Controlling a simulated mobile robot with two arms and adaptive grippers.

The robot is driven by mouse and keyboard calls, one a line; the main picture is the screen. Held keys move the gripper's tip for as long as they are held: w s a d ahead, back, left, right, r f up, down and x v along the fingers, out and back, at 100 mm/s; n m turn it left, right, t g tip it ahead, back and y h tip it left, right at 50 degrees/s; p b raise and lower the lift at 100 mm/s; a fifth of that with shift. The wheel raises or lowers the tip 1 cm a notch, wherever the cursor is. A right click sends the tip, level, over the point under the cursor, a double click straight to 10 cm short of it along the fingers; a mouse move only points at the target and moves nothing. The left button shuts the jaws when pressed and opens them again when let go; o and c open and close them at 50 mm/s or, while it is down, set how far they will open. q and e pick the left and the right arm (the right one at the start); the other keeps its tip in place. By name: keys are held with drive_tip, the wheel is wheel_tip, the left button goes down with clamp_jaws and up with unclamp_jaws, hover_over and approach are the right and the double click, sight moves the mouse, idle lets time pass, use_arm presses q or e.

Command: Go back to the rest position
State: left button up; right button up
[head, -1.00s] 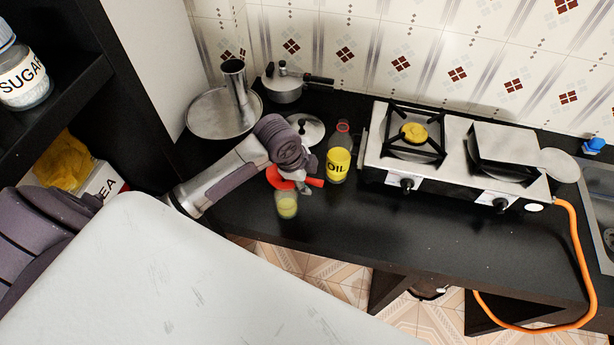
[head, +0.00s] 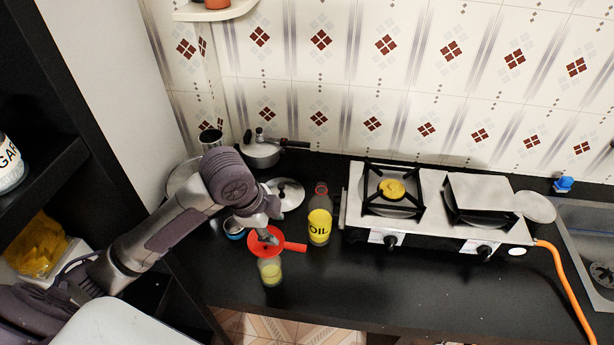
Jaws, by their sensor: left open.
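My left arm reaches in from the left over the black counter. My left gripper (head: 268,233) points down at a red strainer or funnel-like piece (head: 258,248) with a handle to the right. The gripper is open; whether its fingers touch the red piece cannot be told. The red piece sits over or just behind a glass (head: 271,271) holding yellow liquid. An oil bottle (head: 319,222) stands upright to the right of it. My right gripper does not show.
A two-burner gas stove (head: 440,208) with an orange hose (head: 566,283) stands on the right, beside a sink (head: 590,232). A pressure cooker (head: 262,153), a lid (head: 287,194) and a small blue-edged bowl (head: 233,229) are near the arm. The front counter is clear.

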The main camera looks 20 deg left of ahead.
use_arm(q)
drive_tip(key=s+d+f+n+y, duration=0.1)
drive_tip(key=s+d+f+n, duration=0.1)
drive_tip(key=s+f+n, duration=0.45)
drive_tip(key=s+d+f+n+y, duration=0.1)
drive_tip(key=s+f+n, duration=0.2)
drive_tip(key=s+n, duration=0.6)
wheel_tip(320, 180, down, 29)
drive_tip(key=s+m+g+b, duration=0.1)
drive_tip(key=s+m+b, duration=0.1)
drive_tip(key=b, duration=0.4)
drive_tip(key=s+a+f+b, duration=0.1)
drive_tip(key=s+f+b, duration=0.2)
drive_tip(key=s+f, duration=0.6)
drive_tip(key=s+a+f+g+b, duration=0.1)
drive_tip(key=s+f+b, duration=0.2)
drive_tip(key=s+f, duration=0.6)
wheel_tip(320, 180, down, 7)
drive_tip(key=shift+a+f, duration=0.1)
drive_tip(key=shift+a, duration=0.1)
drive_tip(key=shift+m, duration=0.25)
